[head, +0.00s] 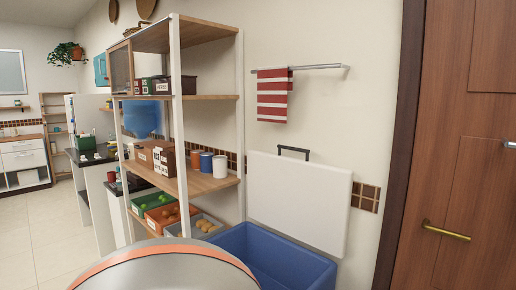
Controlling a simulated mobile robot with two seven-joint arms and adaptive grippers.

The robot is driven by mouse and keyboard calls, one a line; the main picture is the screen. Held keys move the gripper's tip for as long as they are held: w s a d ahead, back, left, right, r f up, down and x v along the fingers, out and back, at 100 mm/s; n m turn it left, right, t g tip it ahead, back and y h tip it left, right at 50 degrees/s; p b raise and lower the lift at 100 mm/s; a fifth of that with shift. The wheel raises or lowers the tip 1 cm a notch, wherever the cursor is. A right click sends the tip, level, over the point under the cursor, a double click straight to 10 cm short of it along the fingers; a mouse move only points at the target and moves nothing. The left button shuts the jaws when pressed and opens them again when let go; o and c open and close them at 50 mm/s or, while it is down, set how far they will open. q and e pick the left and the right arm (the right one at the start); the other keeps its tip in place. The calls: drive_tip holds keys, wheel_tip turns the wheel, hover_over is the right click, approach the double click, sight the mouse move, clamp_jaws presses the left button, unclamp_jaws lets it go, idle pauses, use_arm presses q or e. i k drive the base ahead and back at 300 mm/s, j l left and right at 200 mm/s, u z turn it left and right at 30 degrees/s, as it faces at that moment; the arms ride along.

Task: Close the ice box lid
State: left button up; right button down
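The blue ice box (272,257) stands on the right of centre at the bottom of the head view, against the wall. Its lower part is cut off by the frame edge. Its white lid (299,200) is open and stands nearly upright at the wall side of the box. A black handle (293,149) sticks up from the lid's top edge. The inside of the box shows blue, and its floor is not fully in view. Neither of my grippers is in view.
A wooden shelf unit (207,184) with jars and produce crates stands left of the ice box. A striped red towel (273,95) hangs on a wall bar above the lid. A brown door (458,150) is at right. Tiled floor (35,232) is open at far left.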

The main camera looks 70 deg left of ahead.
sight(306, 202)
drive_tip(key=i+j+u, duration=0.1)
drive_tip(key=i+u, duration=0.6)
drive_tip(key=i+l+u, duration=0.1)
drive_tip(key=i+u, duration=0.25)
